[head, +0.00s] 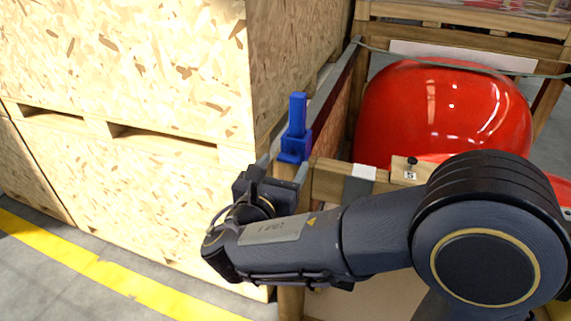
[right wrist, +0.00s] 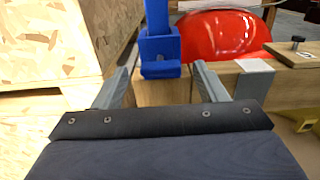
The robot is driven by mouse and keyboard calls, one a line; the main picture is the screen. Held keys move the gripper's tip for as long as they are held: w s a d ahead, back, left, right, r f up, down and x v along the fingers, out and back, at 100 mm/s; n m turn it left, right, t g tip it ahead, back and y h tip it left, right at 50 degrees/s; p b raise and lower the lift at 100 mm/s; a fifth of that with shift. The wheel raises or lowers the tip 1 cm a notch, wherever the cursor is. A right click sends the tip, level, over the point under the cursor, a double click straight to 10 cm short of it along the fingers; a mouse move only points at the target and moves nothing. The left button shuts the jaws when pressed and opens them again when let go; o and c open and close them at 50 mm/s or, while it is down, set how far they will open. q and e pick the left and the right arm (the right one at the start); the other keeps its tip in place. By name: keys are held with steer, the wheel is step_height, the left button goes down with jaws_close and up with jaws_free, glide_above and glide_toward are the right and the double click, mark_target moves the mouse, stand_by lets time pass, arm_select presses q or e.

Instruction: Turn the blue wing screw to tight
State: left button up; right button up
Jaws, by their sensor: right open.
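The blue wing screw (head: 296,130) stands upright on the corner of the wooden frame in the head view, beside the large wooden crate. In the right wrist view the blue wing screw (right wrist: 160,48) is near the top middle. My right gripper (right wrist: 158,82) is open, with one grey finger on each side of the screw's lower block in that picture. I cannot tell whether the fingers touch it. In the head view my right gripper (head: 282,165) is just below and in front of the screw, partly hidden by my own wrist. My left gripper is not in view.
A shiny red nosecone (head: 440,110) sits inside the wooden frame (head: 325,180) at the right. A large chipboard crate (head: 150,75) stands close on the left. A grey strap (head: 360,183) and a black knob (head: 411,162) are on the frame's front beam.

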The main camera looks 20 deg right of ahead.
mark_target(290, 156)
steer(key=shift+x, duration=1.25)
steer(key=c, duration=1)
